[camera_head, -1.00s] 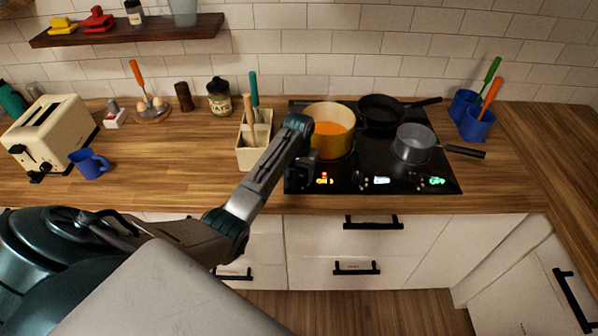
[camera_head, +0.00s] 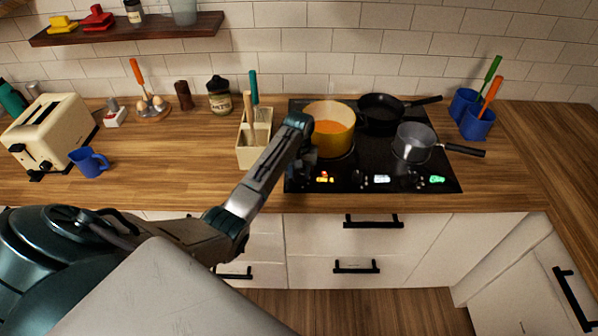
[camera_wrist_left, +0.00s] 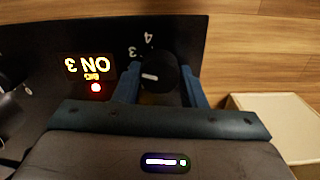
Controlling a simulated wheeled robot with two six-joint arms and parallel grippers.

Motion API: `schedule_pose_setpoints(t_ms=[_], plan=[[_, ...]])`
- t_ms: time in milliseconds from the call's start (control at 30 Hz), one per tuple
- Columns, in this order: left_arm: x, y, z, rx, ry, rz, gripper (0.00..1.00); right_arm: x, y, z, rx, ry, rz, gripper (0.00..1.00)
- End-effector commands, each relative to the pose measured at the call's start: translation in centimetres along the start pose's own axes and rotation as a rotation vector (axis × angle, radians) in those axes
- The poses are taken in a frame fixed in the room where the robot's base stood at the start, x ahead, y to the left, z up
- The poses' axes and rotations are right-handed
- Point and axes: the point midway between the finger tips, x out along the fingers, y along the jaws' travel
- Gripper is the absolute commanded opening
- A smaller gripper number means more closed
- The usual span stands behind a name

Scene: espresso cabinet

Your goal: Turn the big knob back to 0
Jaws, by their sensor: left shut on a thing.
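The big knob (camera_wrist_left: 158,72) is a round black knob with a white pointer mark. It shows in the left wrist view, with dial numbers 3 and 4 beside it. My left gripper (camera_wrist_left: 158,84) has a finger on each side of the knob and is shut on it. In the head view my left gripper (camera_head: 304,160) reaches the front left corner of the black cooktop (camera_head: 350,186) and hides the knob. The lit display (camera_wrist_left: 90,68) beside the knob reads "BIG ON 3", upside down in the wrist view. My right gripper is not in view.
An orange pot (camera_head: 331,140) stands just behind my left gripper. A black pan (camera_head: 381,111) and a grey saucepan (camera_head: 413,156) are farther right on the cooktop. A cream utensil holder (camera_head: 252,156) stands close on the left. The counter's front strip is clear.

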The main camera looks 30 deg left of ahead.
Motion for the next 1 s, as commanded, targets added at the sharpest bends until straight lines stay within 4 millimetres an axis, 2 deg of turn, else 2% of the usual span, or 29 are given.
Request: schedule_pose_setpoints(t_ms=[1000], plan=[[-0.19,-0.03,-0.12,-0.963,0.003,0.002,0.15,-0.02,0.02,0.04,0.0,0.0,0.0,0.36]])
